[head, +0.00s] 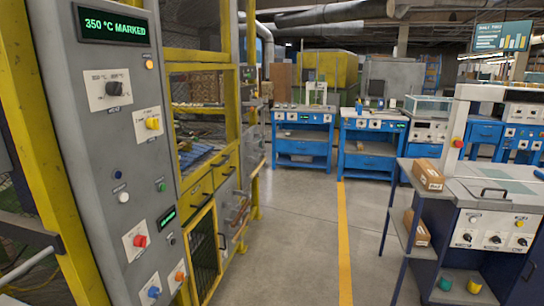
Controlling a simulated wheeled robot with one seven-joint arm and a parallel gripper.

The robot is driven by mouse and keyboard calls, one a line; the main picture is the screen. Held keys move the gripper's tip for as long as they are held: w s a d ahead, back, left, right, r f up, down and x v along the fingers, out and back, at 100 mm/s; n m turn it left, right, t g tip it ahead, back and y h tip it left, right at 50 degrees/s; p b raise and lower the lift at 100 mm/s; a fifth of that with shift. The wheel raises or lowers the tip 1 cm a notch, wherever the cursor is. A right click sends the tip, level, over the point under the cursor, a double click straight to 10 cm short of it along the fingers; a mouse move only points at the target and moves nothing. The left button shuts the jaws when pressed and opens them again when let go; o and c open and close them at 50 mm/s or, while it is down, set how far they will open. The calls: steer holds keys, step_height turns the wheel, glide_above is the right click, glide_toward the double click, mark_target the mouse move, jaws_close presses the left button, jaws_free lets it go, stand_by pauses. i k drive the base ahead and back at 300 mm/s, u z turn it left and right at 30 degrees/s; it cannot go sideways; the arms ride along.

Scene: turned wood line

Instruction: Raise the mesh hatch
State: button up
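A dark mesh panel (204,258) in a yellow frame sits low on the yellow and grey machine, left of the picture's middle. A dark handle (223,241) shows at its right side. The panel looks closed, but I see it at a steep angle. Above it are yellow drawer fronts (200,191) and a tall yellow-framed opening (200,100). I cannot tell for sure which of these parts is the mesh hatch. My gripper does not show in this view.
A grey control column (105,200) with knobs, buttons and a "350 °C MARKED" display stands close at left. Clear grey floor (300,230) with a yellow line (342,240) lies ahead. Blue workbenches (303,140) stand behind. A bench with a cardboard box (428,176) stands at right.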

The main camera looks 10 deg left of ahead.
mark_target(203, 97)
steer(key=u, duration=0.3)
steer(key=i, duration=1.2)
steer(key=u, duration=0.8)
